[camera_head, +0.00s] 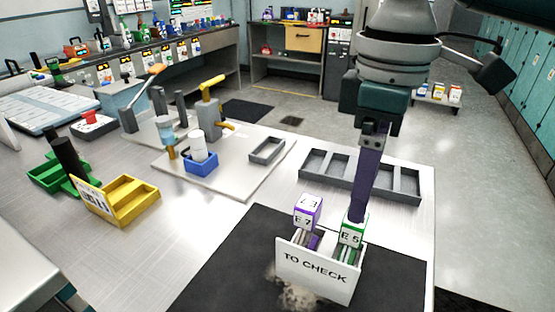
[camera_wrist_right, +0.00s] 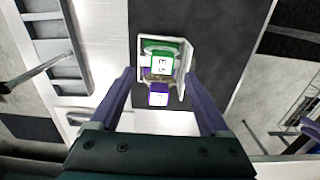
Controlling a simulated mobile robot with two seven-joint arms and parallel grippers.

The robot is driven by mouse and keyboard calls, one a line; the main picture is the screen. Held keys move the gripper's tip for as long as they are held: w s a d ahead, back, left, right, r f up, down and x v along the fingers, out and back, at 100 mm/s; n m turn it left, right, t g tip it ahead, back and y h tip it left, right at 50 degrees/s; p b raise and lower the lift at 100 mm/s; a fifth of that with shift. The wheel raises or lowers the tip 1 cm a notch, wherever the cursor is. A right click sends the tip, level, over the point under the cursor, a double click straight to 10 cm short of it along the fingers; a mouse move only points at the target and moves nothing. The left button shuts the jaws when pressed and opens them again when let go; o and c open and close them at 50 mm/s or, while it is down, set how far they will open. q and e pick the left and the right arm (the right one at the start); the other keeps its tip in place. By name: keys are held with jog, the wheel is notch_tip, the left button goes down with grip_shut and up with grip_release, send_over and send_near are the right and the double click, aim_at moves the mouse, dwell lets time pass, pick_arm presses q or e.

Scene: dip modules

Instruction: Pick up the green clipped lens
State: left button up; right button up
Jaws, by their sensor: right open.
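The green clipped lens (camera_head: 351,236), with a white label reading E 5, stands upright in the right part of a white box marked TO CHECK (camera_head: 315,277). A purple clipped piece (camera_head: 307,211), labelled E 7, stands to its left in the same box. My right gripper (camera_head: 361,208) points down at the green lens, its finger tip at the lens's top edge. In the right wrist view, the open purple fingers (camera_wrist_right: 159,76) lie either side of the green lens (camera_wrist_right: 161,66), with gaps. Whether they reach its height is unclear. My left gripper is out of view.
The box stands on a black mat (camera_head: 215,270). A grey compartment tray (camera_head: 330,178) lies behind it. A yellow bin (camera_head: 133,203), a blue bin (camera_head: 201,168) and a small grey tray (camera_head: 267,151) are farther left. The metal bench between is partly clear.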

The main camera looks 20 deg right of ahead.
aim_at(351, 235)
jog(key=f, duration=0.6)
jog(key=shift+s+a+f, duration=0.1)
jog(key=shift+a+f, duration=0.1)
jog(key=shift+f, duration=0.2)
grip_shut()
dwell(0.5)
